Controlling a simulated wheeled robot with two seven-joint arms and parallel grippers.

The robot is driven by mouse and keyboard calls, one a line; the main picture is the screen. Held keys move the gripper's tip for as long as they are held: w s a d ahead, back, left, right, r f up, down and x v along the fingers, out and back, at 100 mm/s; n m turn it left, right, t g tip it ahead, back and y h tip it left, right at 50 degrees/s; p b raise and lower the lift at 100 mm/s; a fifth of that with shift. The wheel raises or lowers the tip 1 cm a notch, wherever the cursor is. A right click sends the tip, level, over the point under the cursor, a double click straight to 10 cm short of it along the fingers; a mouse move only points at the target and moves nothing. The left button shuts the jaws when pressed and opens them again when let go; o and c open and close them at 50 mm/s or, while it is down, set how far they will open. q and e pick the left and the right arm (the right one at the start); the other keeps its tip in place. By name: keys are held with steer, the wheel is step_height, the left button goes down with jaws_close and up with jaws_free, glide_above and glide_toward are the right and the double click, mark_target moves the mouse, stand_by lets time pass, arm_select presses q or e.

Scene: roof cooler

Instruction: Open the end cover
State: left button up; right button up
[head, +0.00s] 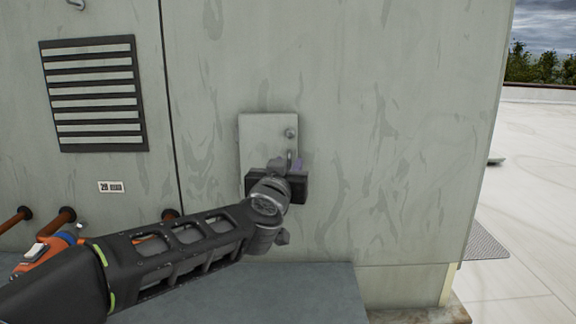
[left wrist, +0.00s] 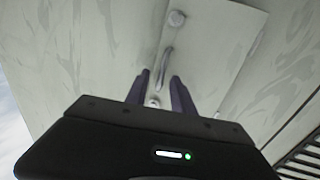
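The end cover appears to be the small pale plate (head: 262,132) on the grey cabinet wall, and it lies flat against the wall. It has a round knob (head: 290,133) at its upper right and a bar handle (head: 289,155) below that. My left gripper (head: 286,164) is in front of the plate's lower part and hides it. In the left wrist view the plate (left wrist: 222,40) fills the upper middle, and the handle (left wrist: 164,68) runs between the lines of my two spread dark fingers. I cannot tell whether they touch it. My right gripper is not in view.
A louvred vent (head: 95,95) and a small label (head: 111,187) are on the wall at left. Rusty pipe ends (head: 62,217) and an orange object (head: 45,250) are at lower left. A grey ledge (head: 320,285) runs below. Open roof (head: 525,210) lies to the right.

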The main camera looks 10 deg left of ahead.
arm_select(q)
steer(key=shift+w, duration=0.15)
steer(key=shift+c, duration=0.2)
jaws_close()
stand_by(1.2)
